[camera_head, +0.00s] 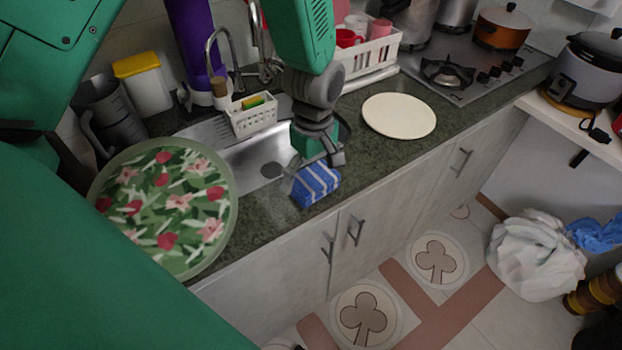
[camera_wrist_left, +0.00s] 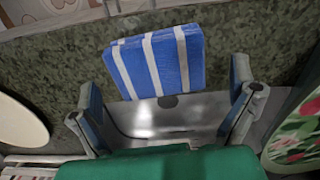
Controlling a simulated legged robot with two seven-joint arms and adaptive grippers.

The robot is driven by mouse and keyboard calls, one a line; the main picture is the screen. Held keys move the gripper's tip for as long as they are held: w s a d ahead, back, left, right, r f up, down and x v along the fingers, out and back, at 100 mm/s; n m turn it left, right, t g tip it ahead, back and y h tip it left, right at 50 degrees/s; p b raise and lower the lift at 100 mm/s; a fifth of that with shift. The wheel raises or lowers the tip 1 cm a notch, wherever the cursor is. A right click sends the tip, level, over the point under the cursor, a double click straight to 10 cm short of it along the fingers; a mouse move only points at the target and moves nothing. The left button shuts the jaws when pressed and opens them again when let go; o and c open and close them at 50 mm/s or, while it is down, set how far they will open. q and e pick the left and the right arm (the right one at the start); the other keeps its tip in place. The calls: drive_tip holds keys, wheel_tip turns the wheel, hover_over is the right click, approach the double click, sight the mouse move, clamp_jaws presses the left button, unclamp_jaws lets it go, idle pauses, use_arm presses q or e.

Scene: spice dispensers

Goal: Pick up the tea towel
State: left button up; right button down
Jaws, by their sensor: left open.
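The tea towel (camera_head: 316,183) is a folded blue cloth with white stripes, lying at the front edge of the counter by the sink. In the left wrist view the towel (camera_wrist_left: 160,62) is just ahead of the fingers. My left gripper (camera_head: 316,164) is above and behind the towel in the head view. In the wrist view the left gripper's fingers (camera_wrist_left: 165,95) are spread wide, one to each side of the towel's near part, with gaps to it. The gripper is open and empty. My right gripper is not in view.
A floral round tray (camera_head: 165,205) is left of the sink (camera_head: 250,165). A white caddy (camera_head: 252,118) stands behind the sink. A cream round plate (camera_head: 399,115) lies to the right, before a white dish rack (camera_head: 370,55). The counter (camera_head: 365,160) between towel and plate is clear.

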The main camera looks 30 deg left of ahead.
sight(316, 180)
use_arm(q)
drive_tip(key=f, duration=0.2)
drive_tip(key=shift+d+f, duration=0.25)
drive_tip(key=shift+f, duration=0.05)
drive_tip(key=shift+d+f, duration=0.2)
drive_tip(key=shift+d, duration=0.4)
drive_tip(key=shift+a, duration=0.1)
drive_tip(key=c, duration=0.8)
drive_tip(key=shift+a, duration=0.2)
drive_tip(key=shift+c, duration=0.8)
drive_tip(key=shift+s+a, duration=0.1)
drive_tip(key=shift+a, duration=0.05)
wheel_tip(316, 180, up, 10)
